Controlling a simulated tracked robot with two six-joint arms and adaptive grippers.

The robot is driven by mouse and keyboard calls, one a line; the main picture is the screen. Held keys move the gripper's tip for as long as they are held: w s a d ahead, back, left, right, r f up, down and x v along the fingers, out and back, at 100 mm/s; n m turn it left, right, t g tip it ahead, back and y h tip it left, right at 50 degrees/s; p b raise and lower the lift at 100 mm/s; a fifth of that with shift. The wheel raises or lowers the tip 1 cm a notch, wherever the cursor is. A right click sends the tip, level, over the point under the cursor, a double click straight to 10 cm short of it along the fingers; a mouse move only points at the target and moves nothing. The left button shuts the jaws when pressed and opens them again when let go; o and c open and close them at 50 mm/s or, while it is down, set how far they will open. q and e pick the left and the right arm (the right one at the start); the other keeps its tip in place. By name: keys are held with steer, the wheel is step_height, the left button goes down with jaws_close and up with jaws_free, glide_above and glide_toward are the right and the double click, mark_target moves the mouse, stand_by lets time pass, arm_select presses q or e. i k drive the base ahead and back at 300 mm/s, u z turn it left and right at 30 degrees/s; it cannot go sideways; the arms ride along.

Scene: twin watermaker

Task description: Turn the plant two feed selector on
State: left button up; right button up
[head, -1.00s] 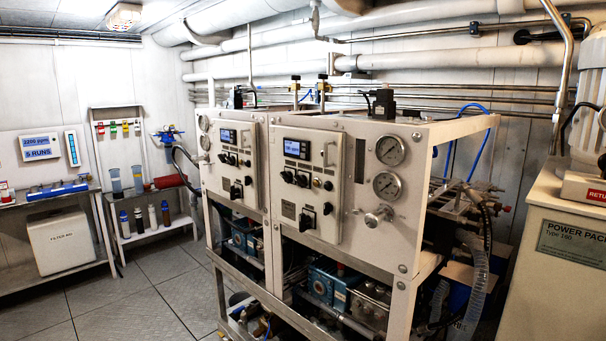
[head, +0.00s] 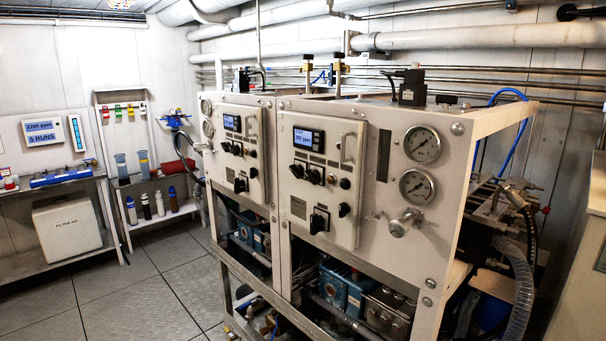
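Two watermaker units stand side by side, each with a pale control panel. The nearer panel (head: 318,188) has a lit display (head: 308,141), a row of black knobs (head: 314,176) and a large black rotary switch (head: 319,220) lower down. The farther panel (head: 241,154) has a similar display (head: 232,123), small knobs (head: 236,149) and a rotary switch (head: 240,184). Labels are too small to read, so I cannot tell which knob is the plant two feed selector or how it is set. Neither of my grippers is in view.
Two gauges (head: 422,145) and a valve handle (head: 404,222) sit right of the nearer panel. Hoses (head: 518,285) hang at the unit's right side. A shelf (head: 163,222) with bottles stands at the back left. The tiled floor (head: 140,300) at left is clear.

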mark_target(297, 170)
steer(key=k, duration=1.1)
steer(key=u, duration=0.6)
steer(key=i, duration=1.7)
steer(key=u, duration=0.1)
